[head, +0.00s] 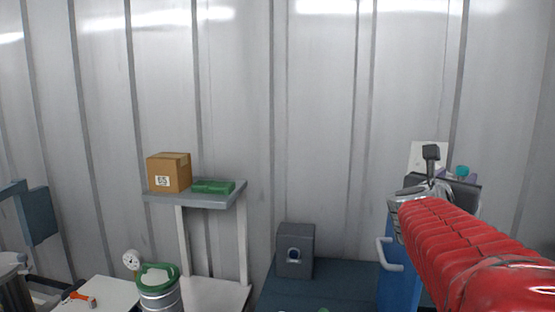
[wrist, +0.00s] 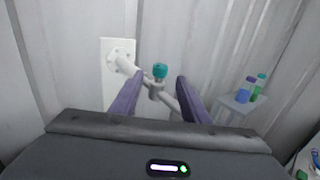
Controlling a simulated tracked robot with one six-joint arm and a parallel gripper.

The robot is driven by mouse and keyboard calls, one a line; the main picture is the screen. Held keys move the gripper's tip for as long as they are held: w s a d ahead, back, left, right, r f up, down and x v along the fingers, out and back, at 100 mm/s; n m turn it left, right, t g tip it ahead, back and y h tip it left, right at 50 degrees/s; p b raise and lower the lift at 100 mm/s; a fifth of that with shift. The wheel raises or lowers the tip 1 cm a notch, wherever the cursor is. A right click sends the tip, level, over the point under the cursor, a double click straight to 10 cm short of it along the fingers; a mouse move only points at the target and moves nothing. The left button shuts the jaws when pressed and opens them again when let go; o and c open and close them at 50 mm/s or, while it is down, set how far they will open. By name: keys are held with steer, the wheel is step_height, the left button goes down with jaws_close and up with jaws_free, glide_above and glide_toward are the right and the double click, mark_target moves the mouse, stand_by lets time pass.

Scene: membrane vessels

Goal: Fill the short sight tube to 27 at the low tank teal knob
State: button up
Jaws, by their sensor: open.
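The teal knob (wrist: 160,71) sits on top of a small grey valve fitting (wrist: 156,90) on a pipe that slants out from a white wall plate (wrist: 118,62). In the wrist view my gripper (wrist: 158,84) is open, its purple fingers spread with the knob between and beyond them; I cannot tell how far off it is. In the head view the teal knob (head: 462,171) shows just past my gripper, at the right, and the white plate (head: 428,155) shows behind. The short sight tube and its scale are not recognisable in either view.
My red-sleeved arm covers the right of the head view. A blue body with a handle (head: 386,254) stands below it. A grey shelf (head: 238,196) holds a cardboard box (head: 169,172) and a green case (head: 213,187). A small stand with bottles (wrist: 240,102) is right in the wrist view.

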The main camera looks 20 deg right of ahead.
mark_target(461, 173)
steer(key=shift+x, duration=3.6)
steer(key=shift+c, duration=0.3)
steer(key=c, duration=1)
